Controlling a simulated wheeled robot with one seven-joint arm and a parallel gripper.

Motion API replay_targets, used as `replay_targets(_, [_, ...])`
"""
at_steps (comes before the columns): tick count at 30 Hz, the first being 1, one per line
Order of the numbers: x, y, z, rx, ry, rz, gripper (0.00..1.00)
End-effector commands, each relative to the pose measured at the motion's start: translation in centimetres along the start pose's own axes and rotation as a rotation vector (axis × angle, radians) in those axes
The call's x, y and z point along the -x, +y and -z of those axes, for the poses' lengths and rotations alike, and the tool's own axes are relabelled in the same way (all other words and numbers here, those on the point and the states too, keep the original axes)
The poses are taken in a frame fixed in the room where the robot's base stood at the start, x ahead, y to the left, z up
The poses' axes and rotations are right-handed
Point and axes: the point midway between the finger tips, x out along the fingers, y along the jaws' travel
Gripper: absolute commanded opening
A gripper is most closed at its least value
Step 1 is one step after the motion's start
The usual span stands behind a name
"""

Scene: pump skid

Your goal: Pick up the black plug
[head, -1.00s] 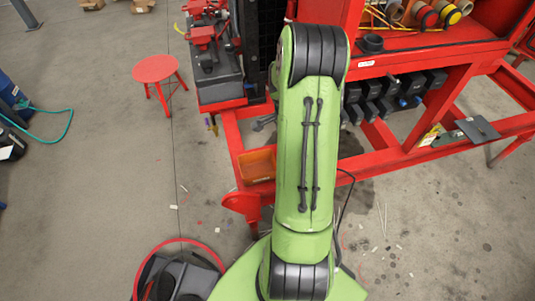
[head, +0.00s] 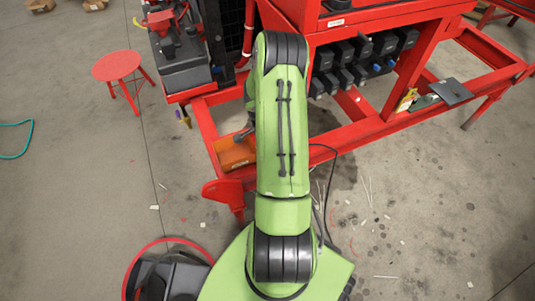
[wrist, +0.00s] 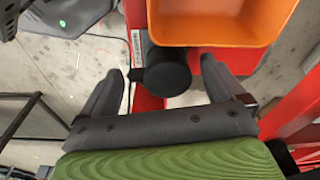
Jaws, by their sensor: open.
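The black plug (wrist: 166,72) shows in the wrist view as a dark cylinder with a round end, beside the orange bin. My gripper (wrist: 162,65) is open, with one finger on each side of the plug. A gap shows between the plug and the right finger; the left finger is close to a small dark tab beside the plug. How deep the plug sits between the fingers is hard to tell. I cannot make out the plug in the head view, where my arm covers much of that spot.
The orange bin (head: 236,154) sits on the red skid frame (head: 205,122), and its wall (wrist: 215,36) is close to my right finger. Black blocks (head: 362,58) line the skid. A red stool (head: 118,66) stands at left. Open floor lies left and lower right.

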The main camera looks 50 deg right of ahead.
Motion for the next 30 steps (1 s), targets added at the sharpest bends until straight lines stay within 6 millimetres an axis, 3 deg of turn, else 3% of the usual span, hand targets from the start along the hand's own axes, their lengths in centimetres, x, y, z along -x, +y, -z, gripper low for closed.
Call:
replay_targets(6, [-0.3,-0.1,0.1,0.000,0.002,0.002,0.96])
replay_targets(18, [-0.3,-0.1,0.0,0.000,0.001,0.002,0.35])
replay_targets(26, [-0.1,-0.1,0.1,0.001,0.001,0.004,0.34])
replay_targets(30, [1.1,-0.2,0.2,0.001,0.002,0.005,0.34])
